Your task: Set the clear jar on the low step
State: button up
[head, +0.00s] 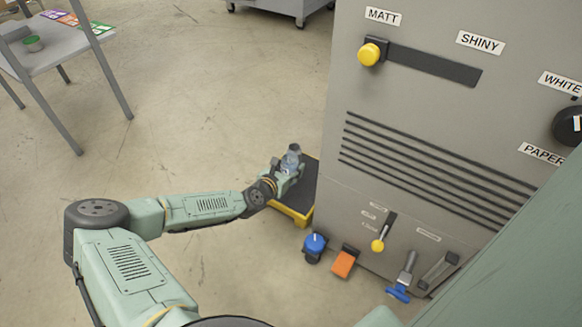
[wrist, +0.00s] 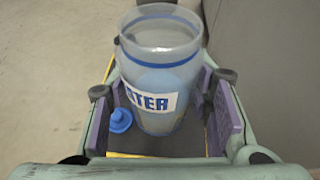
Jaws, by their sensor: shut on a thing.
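The clear jar (wrist: 160,55) is see-through, with a blue band and a white label partly reading "TER". It stands roughly upright between the purple pads of my gripper (wrist: 163,86), which is shut on it. In the head view the jar (head: 291,158) shows small at the end of my arm, in my gripper (head: 287,170). The low step (head: 304,192) has a dark top and yellow edges, and lies beside the grey machine.
A small blue knobbed piece (wrist: 120,121) shows left of the jar, seemingly on the step. The grey machine (head: 430,130) rises close on the right. A blue knob (head: 315,243) and an orange pedal (head: 344,262) sit at its foot. Floor left of the step is clear.

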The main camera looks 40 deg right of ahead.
jog(key=s+d+f+m+g+h, duration=0.1)
jog(key=s+d+m+g, duration=0.25)
jog(key=d, duration=0.25)
jog(key=f+b, duration=0.1)
jog(key=f, duration=0.2)
jog(key=f+b, duration=0.1)
jog(key=f, duration=0.2)
jog(key=s+f+b, duration=0.1)
jog(key=f+b, duration=0.1)
jog(key=f, duration=0.2)
jog(key=shift+f, duration=0.1)
jog(key=shift+f, duration=0.15)
jog(key=o, duration=1.3)
jog(key=shift+c, duration=0.2)
jog(key=shift+r, duration=0.2)
jog(key=p+v, duration=0.2)
jog(key=v, duration=1)
jog(key=shift+f, duration=0.2)
